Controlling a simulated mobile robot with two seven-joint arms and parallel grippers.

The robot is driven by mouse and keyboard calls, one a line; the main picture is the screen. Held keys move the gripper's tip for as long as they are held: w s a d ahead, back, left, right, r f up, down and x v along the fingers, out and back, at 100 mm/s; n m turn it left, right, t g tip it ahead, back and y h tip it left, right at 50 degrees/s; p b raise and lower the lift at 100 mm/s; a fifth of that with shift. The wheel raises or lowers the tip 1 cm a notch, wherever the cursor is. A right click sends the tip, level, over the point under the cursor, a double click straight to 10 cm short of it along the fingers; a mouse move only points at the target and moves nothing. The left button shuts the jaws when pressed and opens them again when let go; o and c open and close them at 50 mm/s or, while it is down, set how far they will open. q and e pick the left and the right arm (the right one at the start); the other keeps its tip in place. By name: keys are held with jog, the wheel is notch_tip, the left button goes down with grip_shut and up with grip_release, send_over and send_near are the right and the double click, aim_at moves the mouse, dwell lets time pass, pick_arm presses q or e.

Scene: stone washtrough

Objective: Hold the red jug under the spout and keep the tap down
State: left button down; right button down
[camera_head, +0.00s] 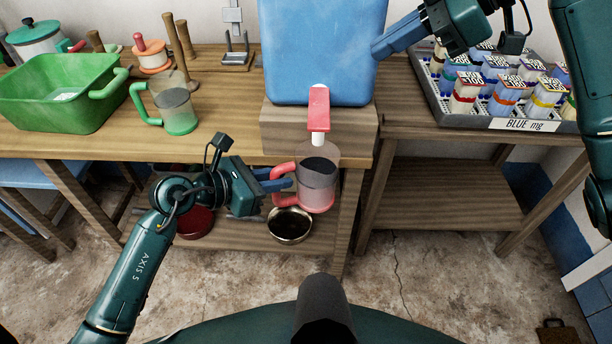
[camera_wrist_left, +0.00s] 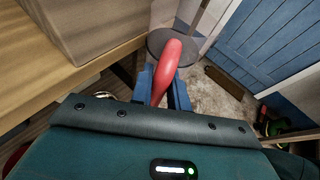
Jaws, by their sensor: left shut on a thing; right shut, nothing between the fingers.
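The red jug (camera_head: 318,195) has clear walls, a red handle and a reddish base, with dark grey inside. It looks upright below the white spout (camera_head: 318,138), in front of the table edge. My left gripper (camera_head: 282,180) is shut on its handle from the left. The left wrist view shows the red handle (camera_wrist_left: 170,62) between the blue fingers (camera_wrist_left: 164,88). The red tap lever (camera_head: 319,110) is on the front of the blue tank (camera_head: 325,50); I cannot tell if it is pressed. My right gripper (camera_head: 380,47) is shut and empty at the tank's right, apart from the lever.
The tank stands on a wooden block (camera_head: 285,133). A green-handled jug (camera_head: 172,105) and a green basin (camera_head: 65,95) stand on the table at left. A rack of labelled bottles (camera_head: 500,122) is at right. A metal bowl (camera_head: 290,225) sits on the shelf below the jug.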

pick_arm(q)
jog(key=shift+r, duration=0.15)
jog(key=s, duration=1.2)
dwell(0.6)
dwell(0.3)
